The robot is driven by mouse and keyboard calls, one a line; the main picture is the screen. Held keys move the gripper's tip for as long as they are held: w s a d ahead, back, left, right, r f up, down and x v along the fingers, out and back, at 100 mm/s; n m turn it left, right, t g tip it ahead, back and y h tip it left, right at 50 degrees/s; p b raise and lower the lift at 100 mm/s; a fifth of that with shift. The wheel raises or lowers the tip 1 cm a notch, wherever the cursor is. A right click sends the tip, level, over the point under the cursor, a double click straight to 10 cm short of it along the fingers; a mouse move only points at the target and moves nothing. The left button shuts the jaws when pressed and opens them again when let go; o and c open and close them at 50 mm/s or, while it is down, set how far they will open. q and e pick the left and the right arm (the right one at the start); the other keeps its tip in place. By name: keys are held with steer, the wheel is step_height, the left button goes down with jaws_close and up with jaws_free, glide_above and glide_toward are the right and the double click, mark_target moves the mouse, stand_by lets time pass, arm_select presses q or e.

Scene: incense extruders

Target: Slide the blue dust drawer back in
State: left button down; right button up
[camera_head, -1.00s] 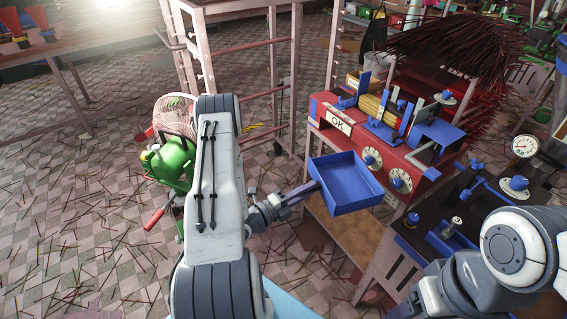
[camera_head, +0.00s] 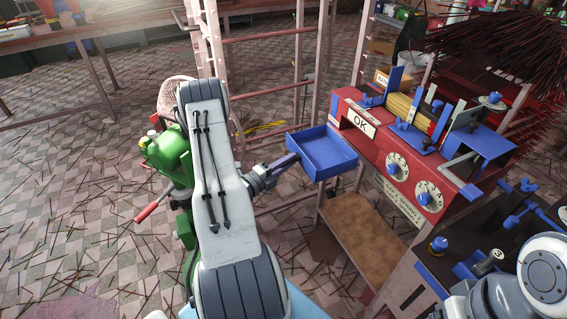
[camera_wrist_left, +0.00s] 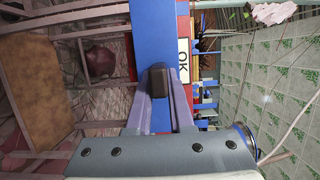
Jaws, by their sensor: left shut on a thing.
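The blue dust drawer (camera_head: 322,164) is an open, shallow tray that looks empty. It is out of the red machine (camera_head: 375,143), held in the air at the left of its front, below the OK label. My left gripper (camera_head: 291,161) is shut on the drawer's near-left side. In the left wrist view the drawer (camera_wrist_left: 153,30) shows as a blue wall, and the gripper's fingers (camera_wrist_left: 158,82) close on a dark handle there. Whether the drawer's far edge touches the machine cannot be told. My right gripper is out of view; only part of my right arm shows.
The red machine has two white dials (camera_head: 397,165) and blue fittings on top. It stands on a pink-framed stand with a brown lower shelf (camera_head: 362,240). A pink rack (camera_head: 262,90) stands behind the drawer. A green machine (camera_head: 172,155) stands left of my left arm. A dark bench with blue fittings is at right.

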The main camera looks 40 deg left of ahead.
mark_target(343, 146)
arm_select(q)
steer(key=shift+w+d, duration=0.25)
steer(key=shift+w, duration=0.35)
steer(key=shift+w+d, duration=0.3)
steer(key=shift+w, duration=0.3)
steer(key=shift+w+d, duration=0.25)
steer(key=shift+w, duration=0.35)
steer(key=shift+w+d+b, duration=0.15)
steer(key=shift+w+d, duration=0.2)
steer(key=shift+w, duration=0.45)
steer(key=shift+w+d+b, duration=0.2)
steer(key=shift+w+d, duration=0.1)
steer(key=shift+w, duration=0.45)
steer(key=shift+w+d+b, duration=0.15)
steer(key=shift+w+d, duration=0.2)
steer(key=shift+w, duration=0.45)
steer(key=shift+w+d+b, duration=0.35)
steer(key=shift+w+d, duration=0.15)
steer(key=shift+w, duration=0.65)
steer(key=shift+w+d+b, duration=0.4)
steer(key=shift+w+d, duration=0.05)
steer(key=shift+w, duration=0.75)
steer(key=shift+w+d+b, duration=0.35)
steer(key=shift+w+d, duration=0.15)
steer(key=shift+w, duration=0.65)
steer(key=shift+w, duration=0.1)
